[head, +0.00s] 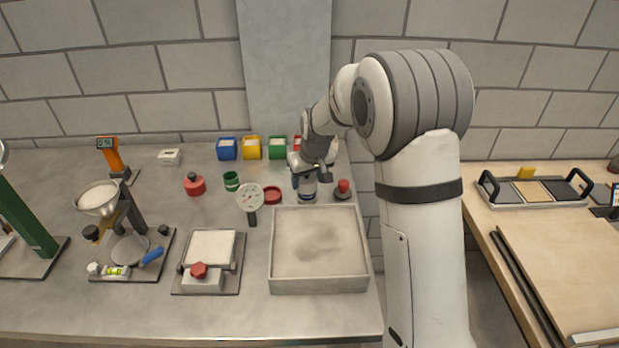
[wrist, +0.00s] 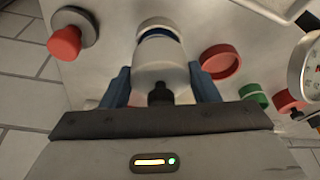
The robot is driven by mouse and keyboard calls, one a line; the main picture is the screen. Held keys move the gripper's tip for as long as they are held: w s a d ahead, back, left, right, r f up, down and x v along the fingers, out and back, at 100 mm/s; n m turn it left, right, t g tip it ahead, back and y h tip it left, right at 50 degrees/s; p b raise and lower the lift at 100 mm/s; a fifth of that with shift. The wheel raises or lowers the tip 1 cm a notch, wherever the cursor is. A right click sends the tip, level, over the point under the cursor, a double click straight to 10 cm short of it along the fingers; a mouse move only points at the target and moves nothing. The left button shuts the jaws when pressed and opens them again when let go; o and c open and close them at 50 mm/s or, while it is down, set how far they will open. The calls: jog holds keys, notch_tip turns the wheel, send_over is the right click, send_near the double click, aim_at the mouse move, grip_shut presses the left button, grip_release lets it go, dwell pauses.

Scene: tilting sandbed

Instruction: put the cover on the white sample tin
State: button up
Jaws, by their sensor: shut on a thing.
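The white sample tin (head: 307,194), with a dark blue band, stands upright on the bench behind the sand tray. It also shows in the wrist view (wrist: 157,29). The white cover (wrist: 162,75) with a black knob is lined up with the tin, its knob facing my palm. My gripper (head: 308,180) points down over the tin. Its blue fingers lie on both sides of the cover, shut on it. The cover looks on or very close to the tin's top; I cannot tell whether it is fully seated.
A red-knobbed grey disc (head: 343,189) stands just right of the tin. A red dish (head: 272,195) and a dial gauge (head: 250,198) are on the left. The sand tray (head: 320,284) is in front. Coloured bins (head: 278,148) line the back.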

jog(key=shift+f+b, duration=0.95)
jog(key=shift+f, duration=0.15)
dwell(0.4)
jog(key=o, duration=1)
jog(key=shift+o, duration=0.2)
jog(key=shift+b+v, duration=0.35)
jog(key=shift+v, duration=3.55)
jog(key=s+d+r+m, duration=0.1)
jog(key=s+d, duration=0.3)
jog(key=s, duration=0.6)
jog(key=s+d+r+m+h, duration=0.1)
jog(key=s+d, duration=0.3)
jog(key=s, duration=0.6)
jog(key=s+d+r+m, duration=0.1)
jog(key=s+d, duration=0.3)
jog(key=s, duration=0.6)
jog(key=shift+s+d+m, duration=0.25)
jog(key=shift+s+m, duration=0.15)
jog(key=shift+m, duration=0.4)
